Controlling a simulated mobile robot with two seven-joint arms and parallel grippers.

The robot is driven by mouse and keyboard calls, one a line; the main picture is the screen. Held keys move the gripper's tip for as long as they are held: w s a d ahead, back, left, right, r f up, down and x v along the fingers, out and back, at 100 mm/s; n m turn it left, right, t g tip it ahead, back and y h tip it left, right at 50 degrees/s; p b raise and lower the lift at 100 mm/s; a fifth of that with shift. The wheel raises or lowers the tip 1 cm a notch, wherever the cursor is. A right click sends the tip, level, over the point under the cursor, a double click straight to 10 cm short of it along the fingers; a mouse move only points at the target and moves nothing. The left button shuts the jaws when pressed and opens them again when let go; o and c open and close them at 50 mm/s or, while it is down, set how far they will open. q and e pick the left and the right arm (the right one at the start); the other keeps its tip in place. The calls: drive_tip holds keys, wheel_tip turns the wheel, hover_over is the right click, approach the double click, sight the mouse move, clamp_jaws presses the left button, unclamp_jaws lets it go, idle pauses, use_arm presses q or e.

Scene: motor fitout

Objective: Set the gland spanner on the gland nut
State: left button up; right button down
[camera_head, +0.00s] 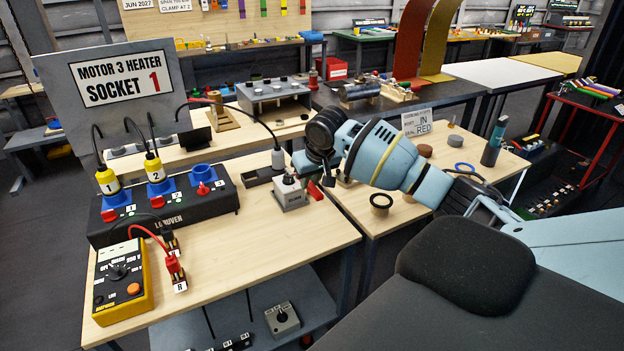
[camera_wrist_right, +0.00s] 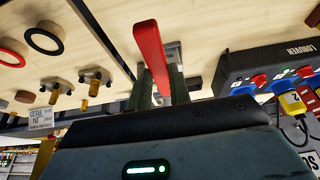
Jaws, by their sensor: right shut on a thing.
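The gland spanner has a red handle, which shows at my right gripper (camera_head: 318,182) in the head view and as a long red bar (camera_wrist_right: 150,55) in the wrist view. My right gripper is shut on it, with fingers on both sides of the bar. A small grey block (camera_head: 291,197) stands on the bench just left of the gripper, with a dark fitting, seemingly the gland nut (camera_head: 288,179), on top. The spanner's head is close to this fitting, but I cannot tell whether they touch. My left gripper is not in view.
Left of the block is a black socket box (camera_head: 165,213) with blue sockets and numbered plugs. A yellow meter (camera_head: 122,280) with red and black leads stands at the front left. Bare wood is in front of the block.

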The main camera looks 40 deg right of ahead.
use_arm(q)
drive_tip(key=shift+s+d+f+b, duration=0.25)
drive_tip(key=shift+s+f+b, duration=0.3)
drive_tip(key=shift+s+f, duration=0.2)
use_arm(e)
drive_tip(key=x, duration=0.6)
drive_tip(key=shift+s+f, duration=0.2)
drive_tip(key=shift+s, duration=0.05)
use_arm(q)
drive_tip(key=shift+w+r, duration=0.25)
use_arm(e)
drive_tip(key=shift+a+r, duration=0.1)
use_arm(q)
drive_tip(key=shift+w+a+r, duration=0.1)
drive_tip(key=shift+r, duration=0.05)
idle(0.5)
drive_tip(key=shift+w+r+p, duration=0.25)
drive_tip(key=shift+p, duration=0.1)
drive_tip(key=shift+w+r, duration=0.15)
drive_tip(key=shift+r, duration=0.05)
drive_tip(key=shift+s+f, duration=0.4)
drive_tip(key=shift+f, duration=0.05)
use_arm(e)
drive_tip(key=shift+w, duration=0.45)
